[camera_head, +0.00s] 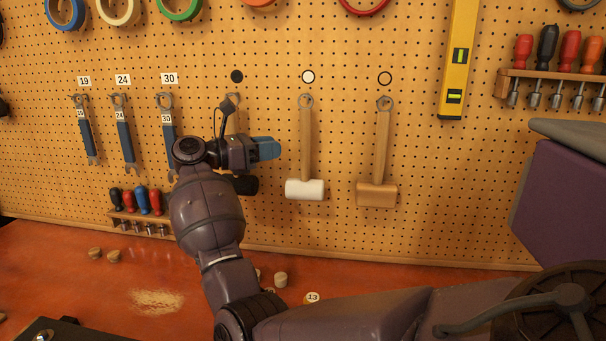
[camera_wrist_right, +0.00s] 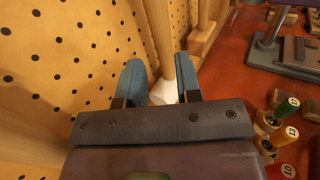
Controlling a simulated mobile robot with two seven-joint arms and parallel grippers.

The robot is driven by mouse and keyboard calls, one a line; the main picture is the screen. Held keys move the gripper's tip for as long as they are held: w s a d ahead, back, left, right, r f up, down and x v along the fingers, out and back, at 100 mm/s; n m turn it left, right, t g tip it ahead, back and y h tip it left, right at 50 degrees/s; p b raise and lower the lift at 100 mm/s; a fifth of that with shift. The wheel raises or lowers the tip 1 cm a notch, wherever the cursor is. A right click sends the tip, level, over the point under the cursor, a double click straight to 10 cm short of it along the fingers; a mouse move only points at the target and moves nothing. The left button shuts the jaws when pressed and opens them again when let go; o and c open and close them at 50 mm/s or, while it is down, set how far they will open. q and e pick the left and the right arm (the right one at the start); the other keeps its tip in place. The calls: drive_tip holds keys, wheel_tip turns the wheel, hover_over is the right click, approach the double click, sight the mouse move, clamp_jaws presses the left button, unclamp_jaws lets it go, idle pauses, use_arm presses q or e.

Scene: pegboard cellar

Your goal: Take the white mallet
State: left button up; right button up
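The white mallet (camera_head: 305,189) hangs head down on the pegboard under a white circle mark, its wooden handle upright. My right gripper (camera_head: 278,148) is just left of its handle, with blue fingers pointing right toward it. In the right wrist view the fingers (camera_wrist_right: 160,82) stand apart and empty; the white mallet head (camera_wrist_right: 163,93) shows between them, partly hidden by the gripper body. I see no contact. My left gripper is not in view.
A tan mallet (camera_head: 376,194) hangs to the right. A dark-headed mallet (camera_head: 246,185) hangs behind my right gripper, partly hidden. Wrenches (camera_head: 126,140) hang at left, a yellow level (camera_head: 458,60) at right. The red bench (camera_head: 60,270) below holds small corks.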

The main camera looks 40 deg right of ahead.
sight(310, 142)
drive_tip(key=p+x, duration=0.1)
drive_tip(key=x, duration=0.4)
drive_tip(key=shift+s+r, duration=0.15)
drive_tip(key=shift+s, duration=0.05)
drive_tip(key=shift+s+d+p, duration=0.2)
drive_tip(key=shift+d+p, duration=0.15)
drive_tip(key=shift+d, duration=0.35)
drive_tip(key=p+x, duration=0.1)
drive_tip(key=x, duration=0.3)
drive_tip(key=shift+w, duration=0.1)
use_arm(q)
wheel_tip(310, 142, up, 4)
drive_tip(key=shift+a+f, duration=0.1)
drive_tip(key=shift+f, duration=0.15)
use_arm(e)
drive_tip(key=c, duration=0.6)
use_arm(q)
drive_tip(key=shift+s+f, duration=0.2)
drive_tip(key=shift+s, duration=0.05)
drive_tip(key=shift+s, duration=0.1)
